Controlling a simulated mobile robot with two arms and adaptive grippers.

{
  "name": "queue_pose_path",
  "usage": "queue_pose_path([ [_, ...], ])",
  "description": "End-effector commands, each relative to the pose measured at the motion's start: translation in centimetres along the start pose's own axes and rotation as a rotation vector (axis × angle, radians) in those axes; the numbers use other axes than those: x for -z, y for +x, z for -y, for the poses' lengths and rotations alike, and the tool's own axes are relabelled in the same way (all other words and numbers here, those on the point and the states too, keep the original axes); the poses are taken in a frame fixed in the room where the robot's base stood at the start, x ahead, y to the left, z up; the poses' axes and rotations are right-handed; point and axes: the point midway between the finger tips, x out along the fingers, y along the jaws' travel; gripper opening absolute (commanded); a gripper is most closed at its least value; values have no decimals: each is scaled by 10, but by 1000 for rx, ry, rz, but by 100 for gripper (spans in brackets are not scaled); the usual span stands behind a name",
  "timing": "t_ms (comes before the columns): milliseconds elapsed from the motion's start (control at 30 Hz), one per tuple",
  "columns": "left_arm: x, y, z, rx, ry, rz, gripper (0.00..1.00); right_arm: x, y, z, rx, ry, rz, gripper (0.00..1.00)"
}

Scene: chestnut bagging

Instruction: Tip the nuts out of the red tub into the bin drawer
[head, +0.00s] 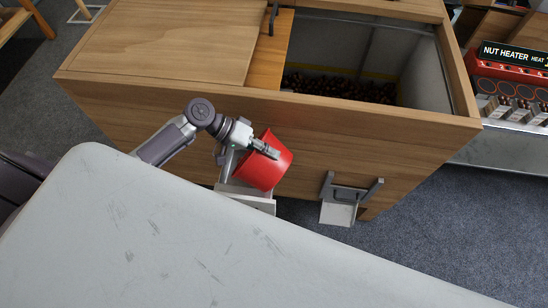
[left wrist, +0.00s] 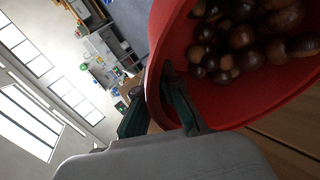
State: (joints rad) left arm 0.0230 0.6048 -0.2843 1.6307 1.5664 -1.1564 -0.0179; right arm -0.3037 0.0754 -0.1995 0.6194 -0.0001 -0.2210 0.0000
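The red tub (head: 266,172) is held tilted in front of the wooden bin (head: 400,135). My left gripper (head: 268,151) is shut on its rim. In the left wrist view, one finger of the gripper (left wrist: 158,98) is inside the red wall (left wrist: 158,62) and the other outside. Several brown nuts (left wrist: 240,38) lie inside the tub. A pale drawer-like tray (head: 247,196) projects from the bin front just below the tub, which partly hides it. My right gripper is not in view.
The bin's open top compartment holds many dark nuts (head: 340,88). A second pale tray (head: 338,213) with a grey bracket (head: 350,192) is on the bin front to the right. A light grey table (head: 200,240) fills the foreground. A nut heater (head: 510,60) stands at the right.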

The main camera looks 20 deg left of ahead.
Motion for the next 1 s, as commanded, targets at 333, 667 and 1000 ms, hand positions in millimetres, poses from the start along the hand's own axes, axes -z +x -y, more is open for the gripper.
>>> queue_pose_path([
  [333,4,-12,13,-143,-36,-6,0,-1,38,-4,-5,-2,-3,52],
  [667,7,-25,25,-272,-67,-9,0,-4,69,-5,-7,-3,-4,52],
  [1000,10,-37,40,-404,-103,-11,0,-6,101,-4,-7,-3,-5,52],
])
